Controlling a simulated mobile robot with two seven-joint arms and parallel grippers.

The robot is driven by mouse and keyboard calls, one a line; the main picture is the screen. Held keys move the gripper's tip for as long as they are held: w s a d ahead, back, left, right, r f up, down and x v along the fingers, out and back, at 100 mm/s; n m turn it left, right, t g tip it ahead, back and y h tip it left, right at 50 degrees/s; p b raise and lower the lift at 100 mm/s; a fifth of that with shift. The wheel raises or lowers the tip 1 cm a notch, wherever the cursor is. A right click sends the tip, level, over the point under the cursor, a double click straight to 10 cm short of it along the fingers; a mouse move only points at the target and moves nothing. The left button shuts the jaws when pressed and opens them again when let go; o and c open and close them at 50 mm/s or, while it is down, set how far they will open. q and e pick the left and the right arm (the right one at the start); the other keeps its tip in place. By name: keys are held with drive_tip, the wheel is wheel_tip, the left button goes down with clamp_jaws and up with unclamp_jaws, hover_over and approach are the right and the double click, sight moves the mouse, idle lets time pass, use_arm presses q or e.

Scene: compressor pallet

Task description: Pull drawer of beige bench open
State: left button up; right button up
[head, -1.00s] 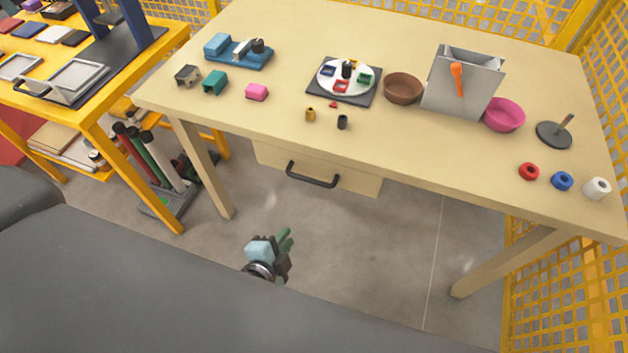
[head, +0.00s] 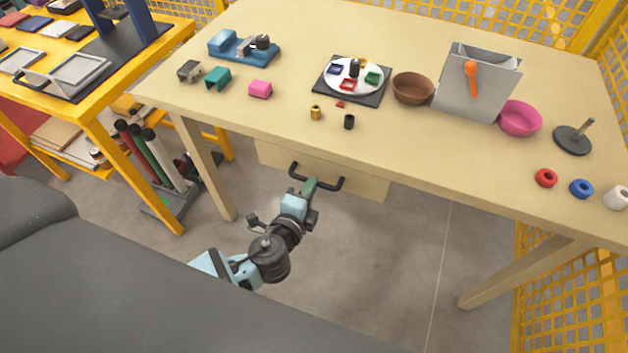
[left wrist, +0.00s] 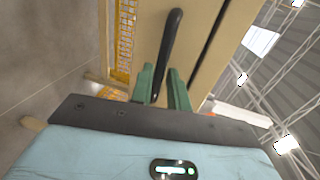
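The beige bench (head: 235,112) spans the head view. Its drawer (head: 368,183) hangs under the near edge, its front close beneath the tabletop, and looks shut. A black bar handle (head: 334,186) is on the drawer front. My left gripper (head: 311,183) reaches up to the handle from below. In the left wrist view, the handle (left wrist: 172,42) runs between the two green fingers (left wrist: 161,78), which stand apart on either side of it. I see a small gap, so the fingers do not look clamped. My right gripper is not in view.
On the bench stand a grey bin (head: 478,85), a brown bowl (head: 412,88), a pink bowl (head: 519,118) and several small parts. A yellow shelf table (head: 95,100) is at the left. Yellow mesh fencing (head: 575,270) borders the right. Floor before the drawer is clear.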

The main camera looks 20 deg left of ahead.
use_arm(q)
drive_tip(key=shift+x, duration=1.45)
clamp_jaws()
